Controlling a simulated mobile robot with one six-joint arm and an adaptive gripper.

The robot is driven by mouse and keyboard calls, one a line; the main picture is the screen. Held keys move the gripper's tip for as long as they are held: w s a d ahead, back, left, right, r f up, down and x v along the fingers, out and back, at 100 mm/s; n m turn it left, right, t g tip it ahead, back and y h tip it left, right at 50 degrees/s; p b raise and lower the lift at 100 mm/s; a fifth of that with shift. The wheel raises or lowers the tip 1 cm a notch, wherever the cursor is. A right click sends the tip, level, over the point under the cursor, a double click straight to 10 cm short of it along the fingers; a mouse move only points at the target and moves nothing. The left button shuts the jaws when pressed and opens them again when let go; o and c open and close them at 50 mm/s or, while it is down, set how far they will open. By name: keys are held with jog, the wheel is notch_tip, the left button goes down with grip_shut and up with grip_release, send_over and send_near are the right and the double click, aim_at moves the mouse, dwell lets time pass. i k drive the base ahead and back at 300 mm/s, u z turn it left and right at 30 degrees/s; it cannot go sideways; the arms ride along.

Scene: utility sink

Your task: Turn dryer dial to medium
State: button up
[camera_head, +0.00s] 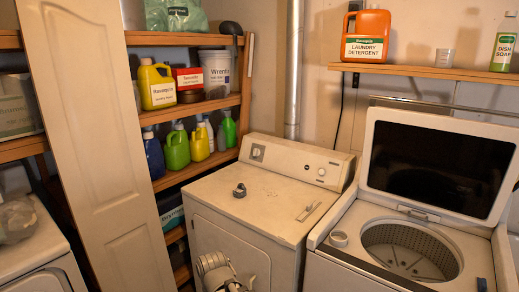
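The white dryer (262,208) stands in the middle, its top scuffed and its back panel (290,160) raised. A square-framed dial (258,153) is at the left end of the panel. A round knob (321,171) sits toward the right end. The pointer settings and markings are too small to read. Part of my arm, pale and ribbed, shows low in front of the dryer, well below the panel. My gripper's fingers cannot be made out in this view. Nothing touches the dial or the knob.
A dark ring-like object (240,190) and a small flat item (309,211) lie on the dryer top. The washer (345,268) at right has its lid (437,165) up. Shelves with bottles and a leaning panel door (103,150) stand left. A detergent shelf (430,72) hangs above.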

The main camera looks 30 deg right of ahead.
aim_at(256, 151)
jog(key=i, duration=0.85)
jog(key=u, duration=0.05)
